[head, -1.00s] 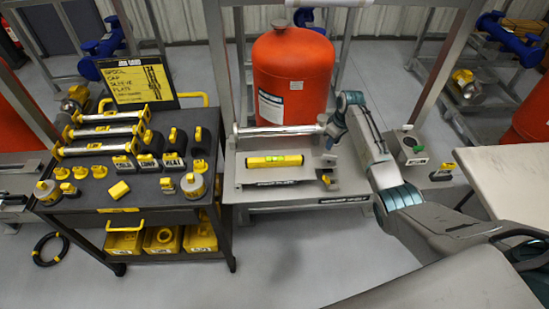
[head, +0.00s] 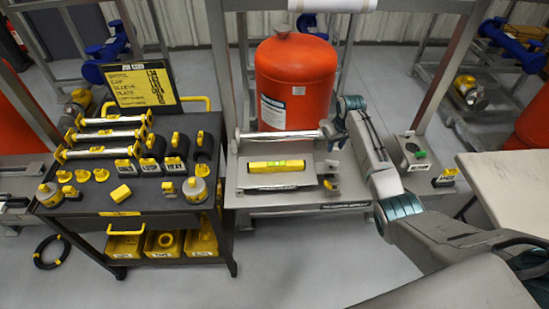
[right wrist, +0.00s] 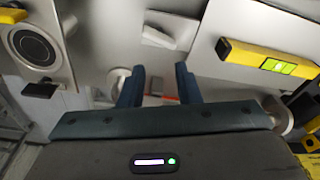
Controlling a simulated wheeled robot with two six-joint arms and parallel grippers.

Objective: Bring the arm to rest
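My right arm comes in from the right, and its gripper (head: 331,136) is over the right end of a silver pipe (head: 280,134) on the grey skid plate (head: 245,203). In the right wrist view the two blue fingers (right wrist: 158,88) are apart, and I see nothing held between them. A yellow level (head: 276,165) with a green vial lies on the skid in front of the pipe; it also shows in the right wrist view (right wrist: 268,58). My left gripper is in neither view.
An orange tank (head: 295,85) stands behind the pipe, between grey frame posts (head: 219,70). A black cart (head: 140,210) with spools, caps and a yellow sign (head: 139,84) stands left. A pale table (head: 510,185) is at right. Floor in front of the skid is clear.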

